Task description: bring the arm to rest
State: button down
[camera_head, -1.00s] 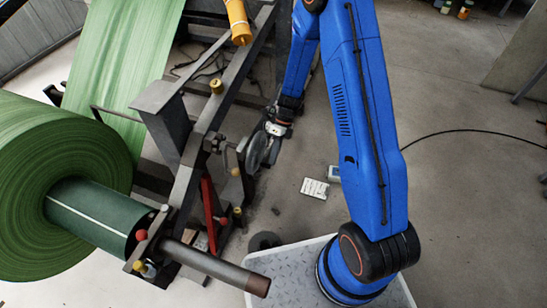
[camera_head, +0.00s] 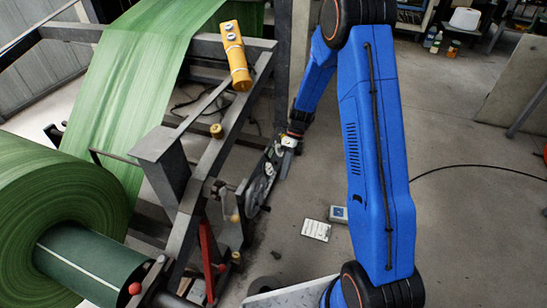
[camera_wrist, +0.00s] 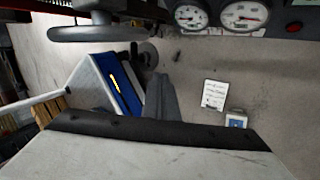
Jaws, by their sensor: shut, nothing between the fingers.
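My blue arm reaches down from the top of the head view, and my gripper (camera_head: 268,172) is at its far end, close to the handwheel (camera_head: 252,196) on the machine frame. Whether they touch cannot be told there. In the wrist view, my gripper (camera_wrist: 162,98) shows as a grey wedge with its fingers together and nothing held, above the floor. The handwheel (camera_wrist: 95,33) also shows at the upper left of the wrist view, apart from the fingers.
A white card (camera_head: 316,230) and a small box (camera_head: 339,214) lie on the floor. Gauges (camera_wrist: 245,15) show in the wrist view. Floor at right is mostly clear, crossed by a cable.

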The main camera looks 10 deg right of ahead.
jog(key=s+d+r+n+t+h, duration=0.15)
jog(key=s+r+n, duration=0.4)
jog(key=r, duration=0.65)
jog(key=s+d+r+n+t+h, duration=0.1)
jog(key=s+r+n+t, duration=0.2)
jog(key=s+r+n, duration=0.55)
jog(key=s+d+r+n+t+h, duration=0.1)
jog(key=s+d+r+n+t, duration=0.1)
jog(key=s+r+n, duration=0.4)
jog(key=s+d+r+n+t, duration=0.2)
jog(key=s+r+n, duration=0.4)
jog(key=s, duration=0.5)
jog(key=shift+d+r+t+h, duration=0.15)
jog(key=shift+r+t+h, duration=0.2)
jog(key=shift+r+t, duration=0.25)
jog(key=shift+s, duration=0.15)
